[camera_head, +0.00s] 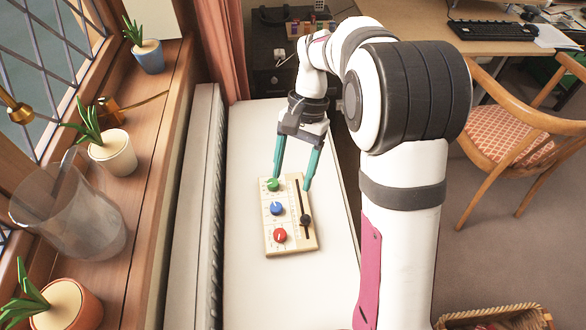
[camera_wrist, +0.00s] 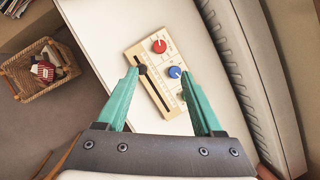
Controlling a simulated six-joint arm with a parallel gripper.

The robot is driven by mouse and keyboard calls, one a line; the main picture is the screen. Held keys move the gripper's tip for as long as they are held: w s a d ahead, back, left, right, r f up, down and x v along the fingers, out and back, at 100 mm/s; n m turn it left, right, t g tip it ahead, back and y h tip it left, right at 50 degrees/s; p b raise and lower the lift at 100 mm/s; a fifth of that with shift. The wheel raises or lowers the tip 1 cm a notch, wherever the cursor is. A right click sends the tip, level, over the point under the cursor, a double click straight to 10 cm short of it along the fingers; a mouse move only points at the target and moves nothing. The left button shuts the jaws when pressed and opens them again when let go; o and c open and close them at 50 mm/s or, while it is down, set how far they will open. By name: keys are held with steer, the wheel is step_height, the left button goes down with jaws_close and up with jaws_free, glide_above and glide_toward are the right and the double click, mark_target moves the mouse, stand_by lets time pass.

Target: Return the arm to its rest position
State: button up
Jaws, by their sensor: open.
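My gripper (camera_head: 292,186) is open, with its two teal fingers pointing down over the far end of a wooden control panel. The panel (camera_head: 291,244) lies on a white surface (camera_head: 240,274). It carries a green knob (camera_head: 272,184), a blue knob (camera_head: 277,208), a red knob (camera_head: 280,235) and a black slider (camera_head: 306,220). In the wrist view my gripper's fingers (camera_wrist: 162,103) show apart with nothing gripped, and the panel (camera_wrist: 146,55) lies beyond and between them. The green knob is mostly hidden there. I cannot tell whether a finger touches the panel.
A windowsill at left holds potted plants (camera_head: 113,152) and a clear bucket (camera_head: 82,225). A radiator (camera_head: 198,200) stands between sill and white surface. A wooden chair (camera_head: 515,140), a desk with a keyboard (camera_head: 493,30) and a wicker basket (camera_head: 495,318) are at right.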

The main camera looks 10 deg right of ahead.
steer(key=s+d+r+t, duration=0.1)
steer(key=s+r+t, duration=0.1)
steer(key=s+r, duration=0.6)
steer(key=s+d+f+n+t, duration=0.1)
steer(key=s+f, duration=0.2)
steer(key=s, duration=1.1)
steer(key=shift+s+d+f+h, duration=0.2)
steer(key=shift+s+f+h, duration=0.05)
steer(key=shift+f+h, duration=0.05)
